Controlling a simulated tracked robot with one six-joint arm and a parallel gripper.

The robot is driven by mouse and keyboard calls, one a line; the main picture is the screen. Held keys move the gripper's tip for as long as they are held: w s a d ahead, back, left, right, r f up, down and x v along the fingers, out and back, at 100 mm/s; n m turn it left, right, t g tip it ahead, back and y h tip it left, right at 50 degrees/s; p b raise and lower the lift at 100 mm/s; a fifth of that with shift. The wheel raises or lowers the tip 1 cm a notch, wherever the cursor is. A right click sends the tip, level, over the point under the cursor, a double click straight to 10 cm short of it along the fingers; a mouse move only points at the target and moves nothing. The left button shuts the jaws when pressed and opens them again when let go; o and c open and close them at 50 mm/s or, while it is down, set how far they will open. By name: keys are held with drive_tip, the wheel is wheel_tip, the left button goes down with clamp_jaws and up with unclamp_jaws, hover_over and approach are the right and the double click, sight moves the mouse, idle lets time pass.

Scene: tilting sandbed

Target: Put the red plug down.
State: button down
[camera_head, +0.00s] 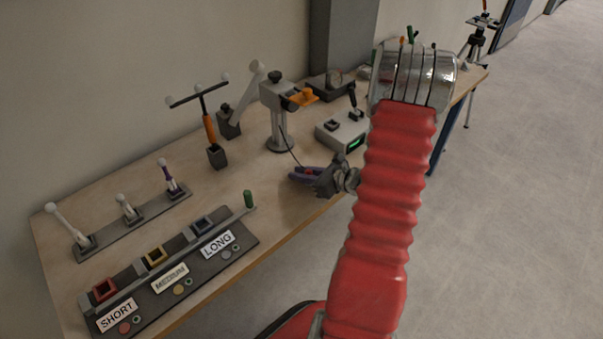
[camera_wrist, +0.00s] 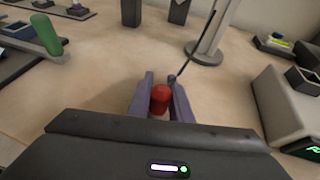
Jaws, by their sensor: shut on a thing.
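The red plug (camera_wrist: 159,97) sits between the purple fingers of my gripper (camera_wrist: 160,84) in the wrist view. My gripper is shut on it, and its rounded red end faces the camera. A paler part shows below the red; the rest is hidden by the gripper body. I cannot tell whether the plug touches the table.
A post stand (camera_head: 279,125) stands behind my gripper, with a thin dark rod or cable reaching down near the fingers. A grey box with a green display (camera_head: 341,133) is at the right. A SHORT/MEDIUM/LONG rack (camera_head: 165,275) with a green peg (camera_head: 248,200) is at the left. Bare tabletop lies between.

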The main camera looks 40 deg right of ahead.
drive_tip(key=shift+f, duration=0.1)
drive_tip(key=c, duration=1.6)
unclamp_jaws()
drive_tip(key=v, duration=1.2)
